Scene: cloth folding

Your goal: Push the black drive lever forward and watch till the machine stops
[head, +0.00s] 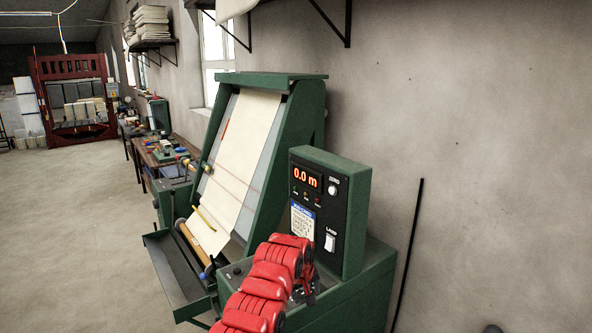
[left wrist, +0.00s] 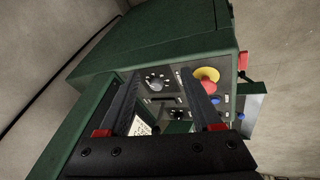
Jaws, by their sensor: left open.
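The green machine (head: 316,101) stands against the wall, with pale cloth (head: 240,150) over its sloping board. Its control box (head: 343,200) shows 0.0 m on a red display (head: 307,177). A red arm, which I take for my left, reaches over the machine's front deck. My left gripper (head: 306,288) is beside the base of the box, partly hidden by the arm. In the left wrist view it is open (left wrist: 160,77), with a round knob (left wrist: 155,84) on a dark panel beyond the gap. I cannot clearly pick out the black drive lever. My right gripper is not in view.
A metal tray (head: 175,275) juts from the machine's front left. A black rod (head: 408,245) leans on the wall at right. The floor (head: 80,220) at left is clear.

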